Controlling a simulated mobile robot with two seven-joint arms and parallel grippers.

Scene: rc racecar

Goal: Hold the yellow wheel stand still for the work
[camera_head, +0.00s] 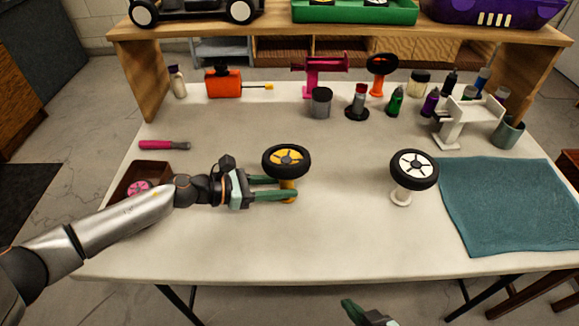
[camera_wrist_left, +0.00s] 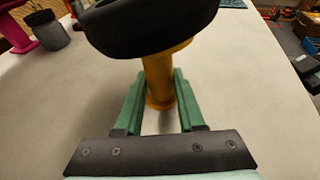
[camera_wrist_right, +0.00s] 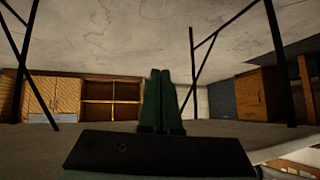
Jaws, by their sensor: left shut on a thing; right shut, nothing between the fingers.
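The yellow wheel stand (camera_head: 288,184) stands upright left of the table's middle. A wheel with a black tire and yellow hub (camera_head: 286,159) sits on top of it. My left gripper (camera_head: 283,188) is shut on the stand's post from the left, below the wheel. In the left wrist view the yellow post (camera_wrist_left: 160,75) is between the green fingers, and the black tire (camera_wrist_left: 150,28) hides its top. My right gripper (camera_head: 360,312) is low at the table's front, partly out of the head view. In the right wrist view its fingers (camera_wrist_right: 162,100) are shut and empty.
A white stand (camera_head: 401,196) with a white-hubbed wheel is to the right, beside a teal cloth (camera_head: 500,210). A brown box (camera_head: 132,172) is left, near a pink-handled tool (camera_head: 163,145). Bottles, jars and coloured stands line the back. The front middle is clear.

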